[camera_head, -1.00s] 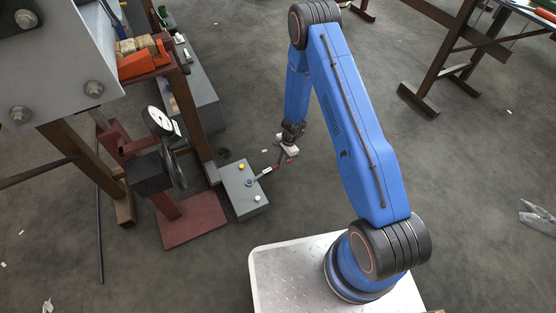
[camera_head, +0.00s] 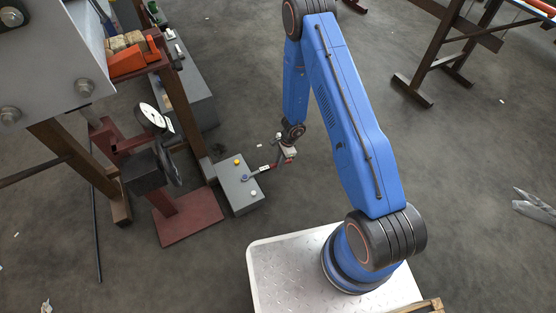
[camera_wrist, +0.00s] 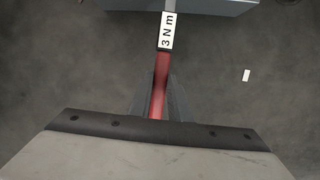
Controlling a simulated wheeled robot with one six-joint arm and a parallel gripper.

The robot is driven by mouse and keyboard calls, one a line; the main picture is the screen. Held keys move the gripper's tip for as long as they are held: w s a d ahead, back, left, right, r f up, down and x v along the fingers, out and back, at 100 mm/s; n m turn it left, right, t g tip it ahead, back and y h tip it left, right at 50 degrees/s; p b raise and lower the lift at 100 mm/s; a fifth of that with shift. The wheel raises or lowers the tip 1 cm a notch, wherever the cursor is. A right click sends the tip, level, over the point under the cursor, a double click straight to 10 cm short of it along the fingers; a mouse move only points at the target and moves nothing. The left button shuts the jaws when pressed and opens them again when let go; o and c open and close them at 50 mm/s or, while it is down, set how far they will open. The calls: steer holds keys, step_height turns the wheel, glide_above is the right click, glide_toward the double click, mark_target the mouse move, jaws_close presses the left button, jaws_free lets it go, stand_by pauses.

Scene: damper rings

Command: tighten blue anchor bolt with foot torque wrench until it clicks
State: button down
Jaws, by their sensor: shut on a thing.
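The grey anchor block (camera_head: 241,196) stands on the floor with a yellow bolt (camera_head: 237,161), a blue bolt (camera_head: 244,178) and a pale bolt (camera_head: 253,194) on top. The torque wrench (camera_head: 257,174) reaches from the blue bolt toward my gripper (camera_head: 286,157). Its head appears to be at the blue bolt; exact seating is too small to tell. My gripper is shut on the wrench's red handle, right of the block. The wrist view shows the red handle (camera_wrist: 160,85) between the fingers and a white "3 N m" label (camera_wrist: 167,31). The bolts are out of that view.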

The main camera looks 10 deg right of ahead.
steer(key=shift+w+a+n, duration=0.3)
steer(key=shift+a, duration=0.05)
stand_by(0.6)
steer(key=shift+w, duration=0.1)
steer(key=shift+v, duration=0.8)
stand_by(1.0)
steer(key=shift+r, duration=0.3)
